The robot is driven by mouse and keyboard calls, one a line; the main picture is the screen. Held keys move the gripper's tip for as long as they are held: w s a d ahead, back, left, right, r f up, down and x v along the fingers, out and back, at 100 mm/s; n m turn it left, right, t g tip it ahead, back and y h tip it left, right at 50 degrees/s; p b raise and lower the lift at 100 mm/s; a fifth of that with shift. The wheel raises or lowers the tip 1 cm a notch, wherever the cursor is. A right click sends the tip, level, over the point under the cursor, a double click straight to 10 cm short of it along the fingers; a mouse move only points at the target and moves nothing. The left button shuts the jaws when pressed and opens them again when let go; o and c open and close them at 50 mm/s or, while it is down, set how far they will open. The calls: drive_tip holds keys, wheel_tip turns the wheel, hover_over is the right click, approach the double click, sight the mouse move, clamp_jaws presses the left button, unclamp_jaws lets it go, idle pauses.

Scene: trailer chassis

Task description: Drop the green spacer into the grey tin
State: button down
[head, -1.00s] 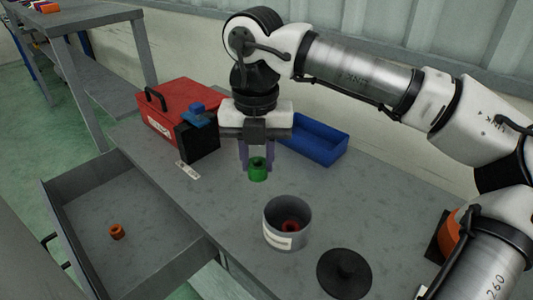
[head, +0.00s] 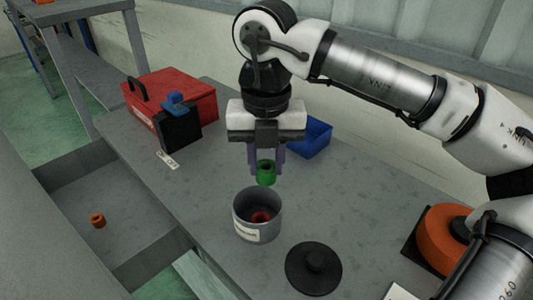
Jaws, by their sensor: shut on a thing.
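The green spacer (head: 266,173) is held between the fingers of my gripper (head: 266,166), which is shut on it. It hangs above the bench, just above and behind the rim of the grey tin in the picture. The grey tin (head: 245,226) stands upright and open on the bench, with a pale label on its front. A red-orange ring-like piece (head: 261,216) lies inside the tin. The black lid (head: 314,268) with a knob lies on the bench to the right of the tin.
A red toolbox (head: 172,98) and a black box with a blue item (head: 178,122) stand at the back left. A blue bin (head: 311,140) is behind my gripper. An open drawer (head: 70,183) at left holds an orange spacer (head: 97,220). An orange reel (head: 441,238) is at right.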

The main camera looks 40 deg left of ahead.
wheel_tip(320, 180, down, 3)
drive_tip(key=shift+r+b, duration=0.2)
drive_tip(key=shift+b, duration=0.35)
drive_tip(key=c, duration=1)
unclamp_jaws()
drive_tip(key=shift+c, duration=0.2)
wheel_tip(320, 180, up, 14)
drive_tip(key=shift+b, duration=0.4)
drive_tip(key=shift+f, duration=0.1)
